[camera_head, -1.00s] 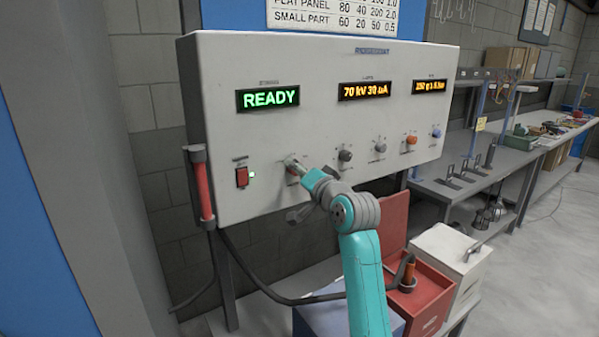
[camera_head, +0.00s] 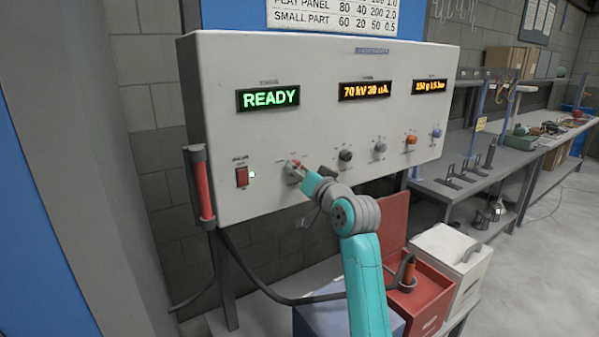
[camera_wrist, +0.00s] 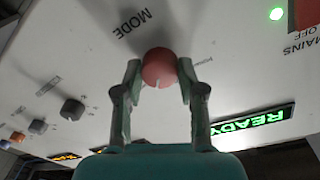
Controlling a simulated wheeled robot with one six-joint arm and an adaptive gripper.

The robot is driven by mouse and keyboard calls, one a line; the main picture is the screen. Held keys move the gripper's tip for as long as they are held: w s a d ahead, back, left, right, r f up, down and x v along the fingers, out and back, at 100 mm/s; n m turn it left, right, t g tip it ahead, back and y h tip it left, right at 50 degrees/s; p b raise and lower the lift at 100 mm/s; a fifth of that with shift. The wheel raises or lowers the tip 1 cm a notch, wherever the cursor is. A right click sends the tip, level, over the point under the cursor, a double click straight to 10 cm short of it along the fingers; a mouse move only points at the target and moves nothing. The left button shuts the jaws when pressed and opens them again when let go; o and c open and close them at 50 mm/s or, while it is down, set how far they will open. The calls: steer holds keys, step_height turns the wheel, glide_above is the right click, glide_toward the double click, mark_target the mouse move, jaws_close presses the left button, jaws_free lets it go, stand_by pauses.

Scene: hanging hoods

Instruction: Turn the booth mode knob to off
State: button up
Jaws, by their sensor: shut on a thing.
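The booth mode knob (camera_wrist: 159,68) is a round red knob under the word MODE in the wrist view, where the panel appears upside down. It has a pale notch on its rim. My gripper (camera_wrist: 158,80) has one finger on each side of the knob and is shut on it. In the head view my gripper (camera_head: 299,172) reaches the lower left of the grey control panel (camera_head: 320,130). There it largely hides the knob. The small setting labels around the knob are too blurred to read.
A red mains switch (camera_head: 242,177) with a green light is left of my gripper. A dark knob (camera_head: 345,155) and several others run to the right. A green READY display (camera_head: 268,97) is above. A red handset (camera_head: 201,185) hangs at the panel's left edge.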

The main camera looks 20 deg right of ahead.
steer(key=shift+n+y, duration=0.3)
steer(key=shift+n, duration=4.1)
steer(key=o, duration=1.1)
steer(key=shift+o, duration=0.2)
steer(key=v, duration=1.2)
steer(key=shift+f, duration=0.2)
